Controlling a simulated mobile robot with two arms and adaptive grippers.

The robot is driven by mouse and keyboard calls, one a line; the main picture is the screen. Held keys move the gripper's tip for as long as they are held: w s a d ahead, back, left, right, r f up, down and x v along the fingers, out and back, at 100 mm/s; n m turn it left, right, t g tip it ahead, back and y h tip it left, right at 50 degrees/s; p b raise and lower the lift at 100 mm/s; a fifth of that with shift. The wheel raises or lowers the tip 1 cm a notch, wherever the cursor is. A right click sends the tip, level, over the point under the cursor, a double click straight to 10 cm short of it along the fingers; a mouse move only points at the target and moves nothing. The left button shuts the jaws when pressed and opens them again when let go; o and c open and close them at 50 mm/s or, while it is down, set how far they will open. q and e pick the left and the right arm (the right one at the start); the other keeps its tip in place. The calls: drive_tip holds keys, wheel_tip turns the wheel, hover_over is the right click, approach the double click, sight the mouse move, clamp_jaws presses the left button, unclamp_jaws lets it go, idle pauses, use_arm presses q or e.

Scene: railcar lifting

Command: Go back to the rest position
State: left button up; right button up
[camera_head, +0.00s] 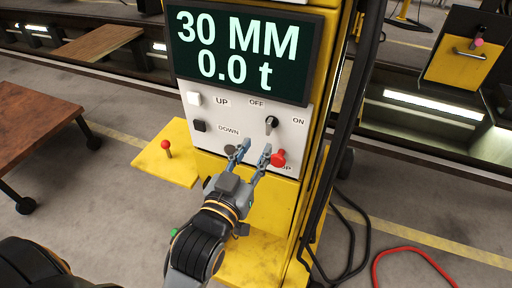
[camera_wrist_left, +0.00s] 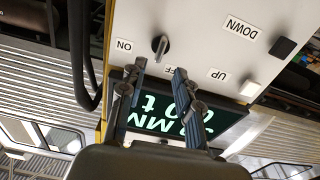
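The yellow lifting column has a white control panel (camera_head: 240,126) under a dark display (camera_head: 242,52) that reads 30 MM and 0.0 t. The panel has a white UP button (camera_head: 194,98), a black DOWN button (camera_head: 199,125), a dark rotary switch (camera_head: 271,124) between the OFF and ON labels, and a red button (camera_head: 279,158). My left gripper (camera_head: 254,148) is open and empty in front of the lower panel. The left wrist view shows its parted fingers (camera_wrist_left: 160,67) near the rotary switch (camera_wrist_left: 160,44); contact cannot be told. My right gripper is out of view.
A yellow ledge (camera_head: 160,155) with a red-knobbed lever (camera_head: 167,149) juts out left of the column. A wooden-topped wheeled table (camera_head: 35,125) stands at the left. A red cable (camera_head: 412,250) and black cables lie on the floor at the right.

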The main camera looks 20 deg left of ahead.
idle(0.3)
use_arm(q)
drive_tip(key=w+d+f+m+g+h+b, duration=0.1)
drive_tip(key=d+f+g, duration=0.1)
drive_tip(key=f, duration=0.8)
drive_tip(key=w+d+f+m+g+b, duration=0.1)
drive_tip(key=d+f+g, duration=0.1)
drive_tip(key=f, duration=0.9)
drive_tip(key=s+f+g+b, duration=0.1)
drive_tip(key=s+f+g, duration=0.15)
drive_tip(key=f, duration=0.95)
drive_tip(key=s+f+g, duration=0.2)
drive_tip(key=s+f, duration=0.2)
drive_tip(key=f, duration=0.8)
drive_tip(key=s+a+f+g+b, duration=0.1)
drive_tip(key=s+a+f+g, duration=0.15)
drive_tip(key=s+f, duration=0.65)
drive_tip(key=s+a+f+g+b, duration=0.1)
drive_tip(key=s+a+f+g, duration=0.15)
drive_tip(key=s+f, duration=0.6)
drive_tip(key=s+a+f+g, duration=0.1)
drive_tip(key=s+a+f, duration=0.2)
drive_tip(key=s+f, duration=0.2)
drive_tip(key=s+a+f+g+y, duration=0.1)
drive_tip(key=s+a+f, duration=0.3)
drive_tip(key=s, duration=0.4)
drive_tip(key=shift+s+a+f+g+y+b, duration=0.2)
drive_tip(key=shift+s+f+g+y+b, duration=0.15)
drive_tip(key=shift+f+g, duration=0.35)
